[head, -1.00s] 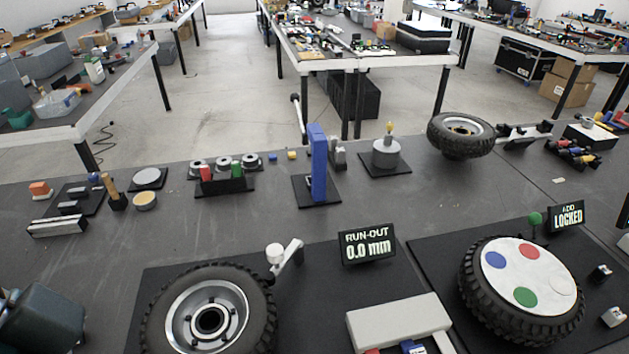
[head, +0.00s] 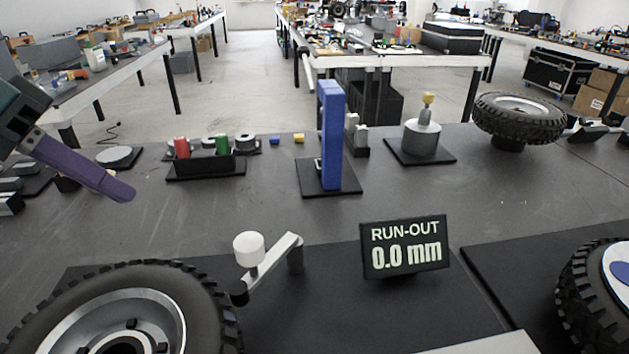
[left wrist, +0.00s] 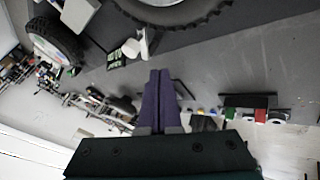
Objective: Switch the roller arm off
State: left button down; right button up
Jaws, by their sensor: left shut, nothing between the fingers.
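The grey roller arm (head: 272,264) has a white knob (head: 249,249) on top and a dark roller at its near end. The roller is at the tread of the left tyre (head: 185,290); I cannot tell whether they touch. The arm and its knob also show in the left wrist view (left wrist: 134,46). A sign (head: 406,247) right of the arm reads "RUN-OUT 0.0 mm". My left gripper (head: 128,193) has purple fingers, shut and empty, above the table, left of and behind the knob. Its fingers fill the middle of the left wrist view (left wrist: 159,80). My right gripper is out of view.
A tall blue post (head: 332,140) on a black base stands behind the sign. A black rack (head: 205,164) with red and green pieces is behind the arm. A grey weight (head: 421,140) and more tyres are to the right. Bare tabletop lies between rack and arm.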

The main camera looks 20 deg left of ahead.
pick_arm(q)
jog(key=shift+s, duration=0.1)
jog(key=shift+f, duration=0.1)
jog(key=b+x, duration=0.5)
jog(key=shift+w+d+f, duration=0.2)
jog(key=shift+f, duration=0.1)
jog(key=w+d+f, duration=0.2)
jog(key=d+f, duration=0.1)
jog(key=d, duration=0.2)
jog(key=shift+w+d, duration=0.25)
jog(key=shift+d, duration=0.1)
jog(key=shift+f, duration=0.1)
